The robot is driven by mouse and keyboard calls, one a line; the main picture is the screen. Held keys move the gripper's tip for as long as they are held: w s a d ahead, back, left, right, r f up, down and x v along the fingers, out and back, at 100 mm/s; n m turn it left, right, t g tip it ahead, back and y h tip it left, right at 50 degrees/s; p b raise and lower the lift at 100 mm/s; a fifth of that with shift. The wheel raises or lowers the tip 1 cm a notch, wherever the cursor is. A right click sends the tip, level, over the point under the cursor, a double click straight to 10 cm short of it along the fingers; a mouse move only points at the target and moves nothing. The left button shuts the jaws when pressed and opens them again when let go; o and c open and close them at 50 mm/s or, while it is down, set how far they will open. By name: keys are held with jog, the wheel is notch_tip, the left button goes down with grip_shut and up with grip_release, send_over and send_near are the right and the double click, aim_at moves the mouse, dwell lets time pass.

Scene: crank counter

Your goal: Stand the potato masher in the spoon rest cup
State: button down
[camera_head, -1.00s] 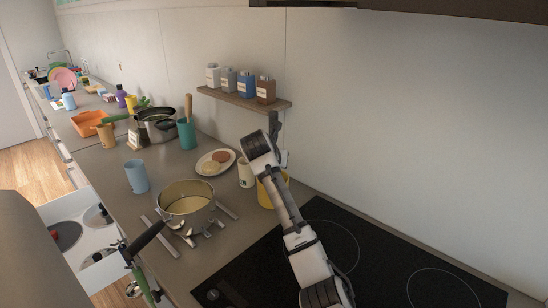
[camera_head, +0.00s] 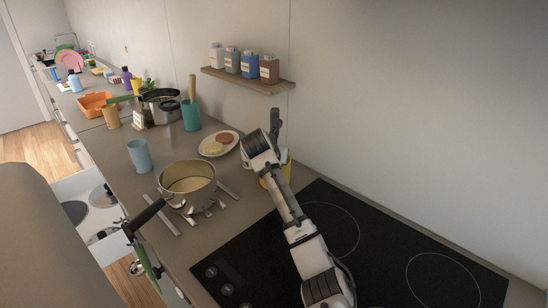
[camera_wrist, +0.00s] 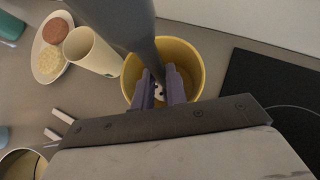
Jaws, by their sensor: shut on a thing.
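My gripper (camera_wrist: 163,88) is shut on a dark grey utensil handle (camera_wrist: 140,40), which I take for the potato masher. The handle rises past the jaws toward the wrist camera, and its upper end (camera_head: 275,122) stands up beside my wrist in the head view. A small pale, dark-dotted part shows between the jaws. The jaws are over the mouth of the yellow cup (camera_wrist: 196,62), likely the spoon rest cup. My arm hides most of this cup (camera_head: 287,172) in the head view. The masher's lower end is hidden, so I cannot tell whether it touches the cup.
A cream cup (camera_wrist: 92,52) stands close left of the yellow cup, beside a plate (camera_wrist: 60,78) of food. A pot (camera_head: 188,182), cutlery and a blue cup (camera_head: 140,156) are farther left. The black hob (camera_head: 345,235) is to the right. A shelf of canisters (camera_head: 248,80) hangs behind.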

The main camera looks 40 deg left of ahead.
jog(key=c, duration=1.3)
grip_release()
jog(key=shift+c, duration=0.2)
jog(key=p+v, duration=0.2)
jog(key=v, duration=1.1)
jog(key=shift+s+r, duration=0.25)
jog(key=shift+s, duration=0.05)
jog(key=shift+d, duration=0.1)
